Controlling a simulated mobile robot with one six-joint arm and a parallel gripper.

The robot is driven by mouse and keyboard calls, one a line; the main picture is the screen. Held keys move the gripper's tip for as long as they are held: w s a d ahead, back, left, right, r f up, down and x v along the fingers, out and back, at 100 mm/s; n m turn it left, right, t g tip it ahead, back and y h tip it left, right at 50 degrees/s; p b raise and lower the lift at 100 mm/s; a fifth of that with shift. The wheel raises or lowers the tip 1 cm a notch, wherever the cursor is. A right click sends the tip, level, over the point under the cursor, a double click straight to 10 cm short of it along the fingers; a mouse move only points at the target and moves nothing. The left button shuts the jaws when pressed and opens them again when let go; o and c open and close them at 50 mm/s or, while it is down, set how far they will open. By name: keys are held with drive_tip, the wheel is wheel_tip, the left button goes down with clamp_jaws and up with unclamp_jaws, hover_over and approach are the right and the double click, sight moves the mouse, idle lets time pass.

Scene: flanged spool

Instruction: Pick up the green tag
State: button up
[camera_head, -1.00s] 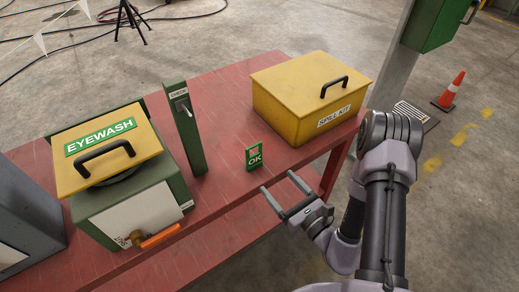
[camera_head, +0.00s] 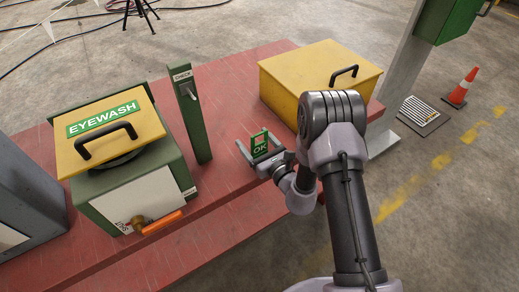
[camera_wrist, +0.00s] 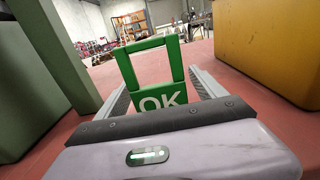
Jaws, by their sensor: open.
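The green tag (camera_head: 260,149) with white "OK" lettering stands upright on the red table (camera_head: 235,82). In the wrist view the tag (camera_wrist: 158,88) shows an open frame at its top and the letters low down, partly hidden by my gripper's body. My gripper (camera_head: 257,145) is open, with one finger on each side of the tag. In the wrist view the fingers of my gripper (camera_wrist: 165,85) lie left and right of the tag, and gaps seem to show between them and it.
A green post (camera_head: 192,115) marked "CHECK" stands left of the tag. The yellow spill kit box (camera_head: 310,75) is to the right, partly hidden by my arm. The eyewash unit (camera_head: 120,160) stands at the far left. Table behind the tag is clear.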

drive_tip(key=c, duration=1.4)
drive_tip(key=shift+c, duration=0.2)
drive_tip(key=shift+r, duration=0.1)
